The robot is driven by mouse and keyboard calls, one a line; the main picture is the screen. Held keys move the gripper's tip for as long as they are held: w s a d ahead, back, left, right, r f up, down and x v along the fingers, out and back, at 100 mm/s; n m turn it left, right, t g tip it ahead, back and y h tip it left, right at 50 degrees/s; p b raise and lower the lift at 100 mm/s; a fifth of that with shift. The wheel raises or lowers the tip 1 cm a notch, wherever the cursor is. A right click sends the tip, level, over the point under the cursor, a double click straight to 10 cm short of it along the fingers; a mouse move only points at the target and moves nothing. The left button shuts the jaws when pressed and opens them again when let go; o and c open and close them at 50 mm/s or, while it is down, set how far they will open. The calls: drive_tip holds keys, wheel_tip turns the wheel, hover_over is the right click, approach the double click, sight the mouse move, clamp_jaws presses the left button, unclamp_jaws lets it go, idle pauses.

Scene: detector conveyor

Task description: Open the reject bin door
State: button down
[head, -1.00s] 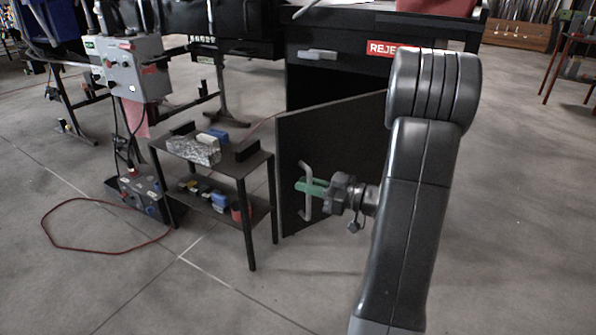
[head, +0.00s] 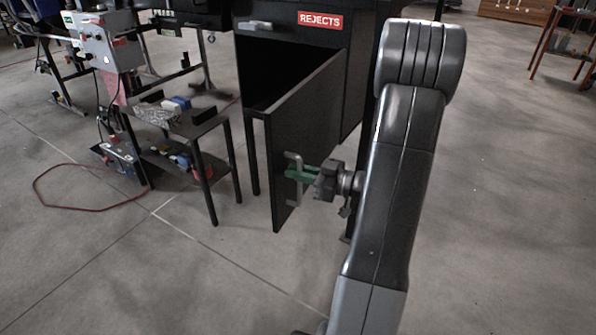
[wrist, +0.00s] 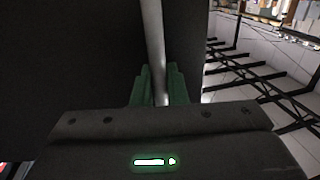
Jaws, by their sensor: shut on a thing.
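The black reject bin (head: 253,68) stands at the upper middle of the head view under a red REJECTS label (head: 320,20). Its black door (head: 309,128) stands swung well out from the bin's front, and the dark inside shows to the left of it. A grey bar handle (head: 293,163) is fixed upright near the door's free edge. My gripper (head: 292,174), with green fingers, is shut on this handle. In the wrist view the handle (wrist: 153,40) runs between the green fingers (wrist: 156,85), with the dark door panel behind.
A small black table (head: 196,125) with several parts on it stands just left of the door. A control box (head: 108,45) is farther left, and a red cable (head: 75,207) lies on the floor. The floor in front and to the right is clear.

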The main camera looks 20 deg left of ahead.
drive_tip(key=shift+d, duration=0.4)
drive_tip(key=c, duration=1.8)
unclamp_jaws()
drive_tip(key=shift+d, duration=0.1)
drive_tip(key=d+p, duration=0.1)
drive_tip(key=d, duration=0.5)
drive_tip(key=d+p, duration=0.1)
drive_tip(key=d, duration=0.6)
drive_tip(key=shift+s+d, duration=0.2)
drive_tip(key=shift+d, duration=0.1)
drive_tip(key=shift+a, duration=0.1)
drive_tip(key=a+b, duration=0.1)
drive_tip(key=a, duration=0.6)
drive_tip(key=a+b, duration=0.1)
drive_tip(key=a, duration=0.5)
drive_tip(key=shift+w+a, duration=0.2)
drive_tip(key=shift+a, duration=0.15)
